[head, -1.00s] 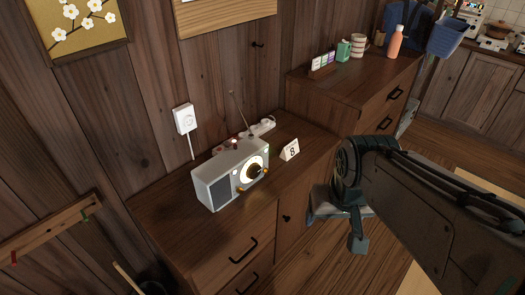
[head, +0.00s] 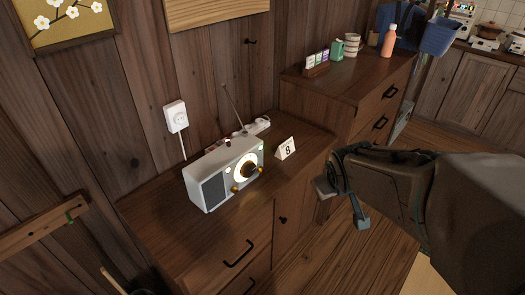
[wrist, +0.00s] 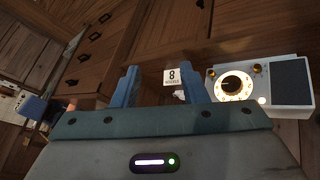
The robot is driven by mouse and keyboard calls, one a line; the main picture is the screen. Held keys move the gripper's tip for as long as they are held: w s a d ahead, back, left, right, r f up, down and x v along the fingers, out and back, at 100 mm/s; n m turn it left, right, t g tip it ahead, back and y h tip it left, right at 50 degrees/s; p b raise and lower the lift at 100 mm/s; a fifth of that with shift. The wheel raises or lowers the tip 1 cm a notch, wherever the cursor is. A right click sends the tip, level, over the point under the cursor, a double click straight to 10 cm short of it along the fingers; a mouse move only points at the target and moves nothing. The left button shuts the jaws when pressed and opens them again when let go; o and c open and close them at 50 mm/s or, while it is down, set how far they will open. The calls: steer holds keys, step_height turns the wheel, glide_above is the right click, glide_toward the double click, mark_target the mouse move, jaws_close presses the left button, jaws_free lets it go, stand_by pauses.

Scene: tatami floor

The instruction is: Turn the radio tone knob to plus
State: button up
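The radio (head: 212,182) is a pale box with a dark speaker grille and a thin aerial, standing on a low wooden cabinet. Its round lit dial (head: 249,171) has a dark centre. Small brass knobs sit beside the dial; one is at the lower left (head: 234,190). The radio appears at the right of the wrist view (wrist: 290,82), with a brass knob (wrist: 257,69) near the dial. I cannot tell which is the tone knob or read its marks. My gripper (head: 343,202) is open and empty, in front of the cabinet and right of the radio, apart from it.
A calendar card reading 8 (head: 285,149) stands right of the radio on the cabinet (head: 170,215). A taller cabinet (head: 330,90) to the right bears a bottle, cups and small boxes. Floor in front is clear.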

steer(key=w+f+n+t+y+b, duration=0.2)
steer(key=w+f+n+t+b, duration=0.3)
steer(key=w+f, duration=0.45)
steer(key=n+y+b, duration=0.7)
steer(key=n, duration=0.1)
glide_toward(264, 171)
steer(key=shift+m+t, duration=0.3)
steer(key=shift+t, duration=0.1)
steer(key=x, duration=0.5)
steer(key=b+x, duration=0.1)
steer(key=x, duration=0.1)
steer(key=shift+w+a+f, duration=0.15)
steer(key=shift+a+f, duration=0.2)
steer(key=shift+f, duration=0.05)
jaws_close()
